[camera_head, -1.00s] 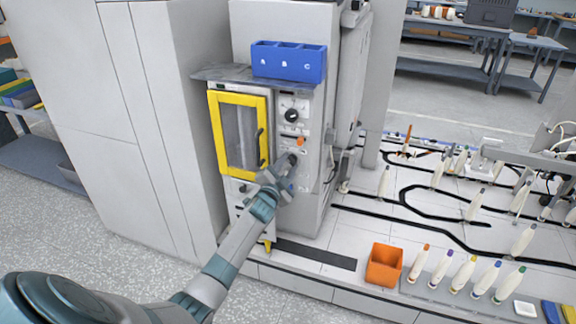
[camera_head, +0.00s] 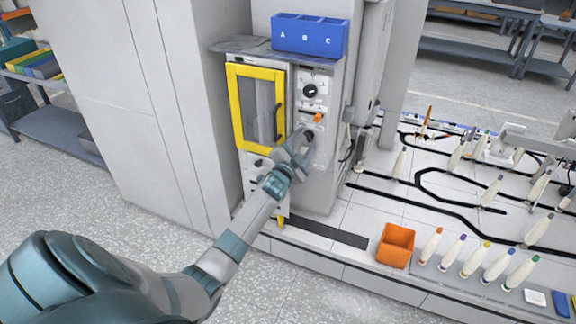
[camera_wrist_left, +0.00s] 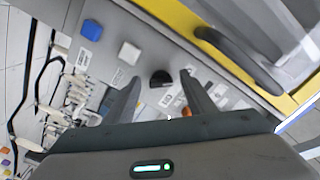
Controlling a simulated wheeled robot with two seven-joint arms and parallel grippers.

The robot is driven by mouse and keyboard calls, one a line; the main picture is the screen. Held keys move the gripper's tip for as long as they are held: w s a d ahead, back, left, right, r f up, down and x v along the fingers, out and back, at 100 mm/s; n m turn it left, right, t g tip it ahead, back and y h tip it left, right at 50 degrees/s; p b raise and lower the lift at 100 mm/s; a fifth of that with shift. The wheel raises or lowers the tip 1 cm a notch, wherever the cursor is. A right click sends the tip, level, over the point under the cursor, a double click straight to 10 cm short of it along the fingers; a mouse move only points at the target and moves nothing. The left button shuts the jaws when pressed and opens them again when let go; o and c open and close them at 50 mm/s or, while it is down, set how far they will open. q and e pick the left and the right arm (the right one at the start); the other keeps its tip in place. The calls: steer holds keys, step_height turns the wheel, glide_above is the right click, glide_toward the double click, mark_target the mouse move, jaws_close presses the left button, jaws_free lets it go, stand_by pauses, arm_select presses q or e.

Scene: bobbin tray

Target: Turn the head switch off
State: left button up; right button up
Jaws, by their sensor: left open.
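The control panel of the grey machine carries a black dial (camera_head: 310,91), an orange switch (camera_head: 318,118) and a dark knob low down, at my left gripper. I cannot read which one is labelled as the head switch. My left gripper (camera_head: 302,143) is open in front of the lower panel and partly covers it. In the left wrist view the black knob (camera_wrist_left: 160,78) shows ahead, between the two open fingers (camera_wrist_left: 158,88). I cannot tell whether they touch it. The orange part (camera_wrist_left: 187,112) shows by the right finger. My right gripper is out of view.
A yellow-framed door (camera_head: 236,108) with a handle stands left of the panel. A blue bin (camera_head: 309,39) marked A, B, C sits above. White (camera_wrist_left: 129,53) and blue (camera_wrist_left: 91,30) buttons show in the wrist view. An orange bin (camera_head: 396,246) and several bobbins stand at right.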

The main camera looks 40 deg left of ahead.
arm_select(q)
steer(key=b+v, duration=0.1)
steer(key=v, duration=1.5)
steer(key=shift+s, duration=0.25)
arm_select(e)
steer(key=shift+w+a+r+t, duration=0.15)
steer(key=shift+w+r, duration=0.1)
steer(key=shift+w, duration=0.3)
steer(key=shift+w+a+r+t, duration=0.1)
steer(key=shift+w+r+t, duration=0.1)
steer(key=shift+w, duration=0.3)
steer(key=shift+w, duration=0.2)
